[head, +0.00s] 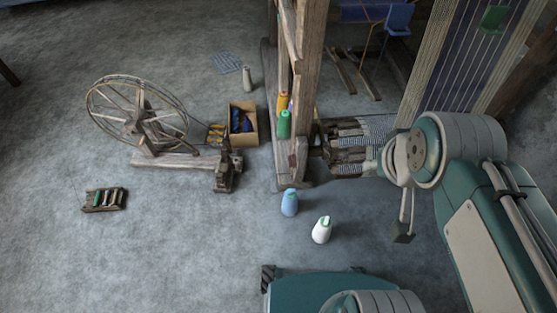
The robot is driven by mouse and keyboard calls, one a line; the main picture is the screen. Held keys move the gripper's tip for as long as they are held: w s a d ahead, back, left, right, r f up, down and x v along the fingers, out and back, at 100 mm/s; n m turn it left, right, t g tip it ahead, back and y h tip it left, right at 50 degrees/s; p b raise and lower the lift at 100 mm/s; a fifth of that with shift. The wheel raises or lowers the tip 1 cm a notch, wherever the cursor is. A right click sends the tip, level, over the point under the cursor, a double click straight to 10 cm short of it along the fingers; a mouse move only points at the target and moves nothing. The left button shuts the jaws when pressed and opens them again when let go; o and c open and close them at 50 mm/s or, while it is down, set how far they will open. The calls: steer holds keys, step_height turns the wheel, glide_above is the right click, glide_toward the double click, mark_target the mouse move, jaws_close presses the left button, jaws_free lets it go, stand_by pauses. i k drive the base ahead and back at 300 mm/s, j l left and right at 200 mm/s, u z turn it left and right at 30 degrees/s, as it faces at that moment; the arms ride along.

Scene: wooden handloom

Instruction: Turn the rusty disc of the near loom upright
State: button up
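The near loom's wooden upright (309,60) stands right of centre in the head view. A small rusty-brown patch (292,160) shows low on this post; it may be the rusty disc, but it is too small to tell its shape or which way it is turned. My arm comes in from the right, and its wrist is beside the loom's lower part.
A spinning wheel (138,112), a cardboard box (243,108) and a small bobbin rack (104,199) are to the left. The floor at lower left is clear.

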mark_target(291, 158)
steer(key=j+z, duration=0.1)
steer(key=j, duration=0.45)
steer(key=k+j+z, duration=0.1)
steer(key=j, duration=0.4)
steer(key=i+l+u, duration=0.1)
steer(key=l, duration=0.25)
steer(key=i+l, duration=0.3)
steer(key=i+l+u, duration=0.15)
steer(key=l, duration=0.25)
steer(key=i+j+u, duration=0.1)
steer(key=i, duration=0.35)
steer(key=i+j+u, duration=0.15)
steer(key=i, duration=0.3)
steer(key=j, duration=0.1)
